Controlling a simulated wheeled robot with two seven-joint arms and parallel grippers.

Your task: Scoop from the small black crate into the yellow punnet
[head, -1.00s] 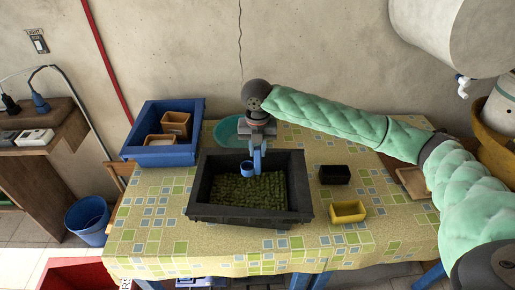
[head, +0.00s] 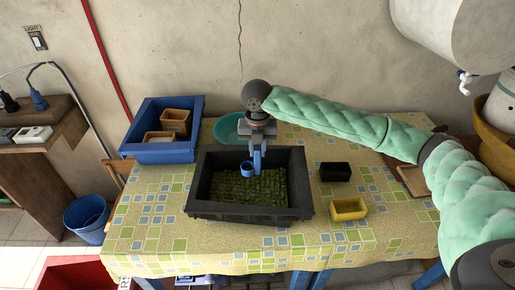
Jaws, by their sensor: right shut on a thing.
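A black crate (head: 250,213) stands in the middle of the table, part filled with green bits (head: 250,188). My right gripper (head: 258,142) is above the back part of this crate, pointing down, shut on the handle of a blue scoop (head: 247,169). The scoop's cup is inside the crate's outline, at or just above the green bits; I cannot tell if it touches them or what it holds. The yellow punnet (head: 348,209) stands to the right of the crate, near the table's front, and looks empty. My left gripper is not in view.
A small black punnet (head: 335,172) stands behind the yellow one. A blue crate (head: 161,154) with brown containers is at the back left, and a teal bowl (head: 226,128) is behind the black crate. The patterned tablecloth (head: 150,235) is clear at the front left.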

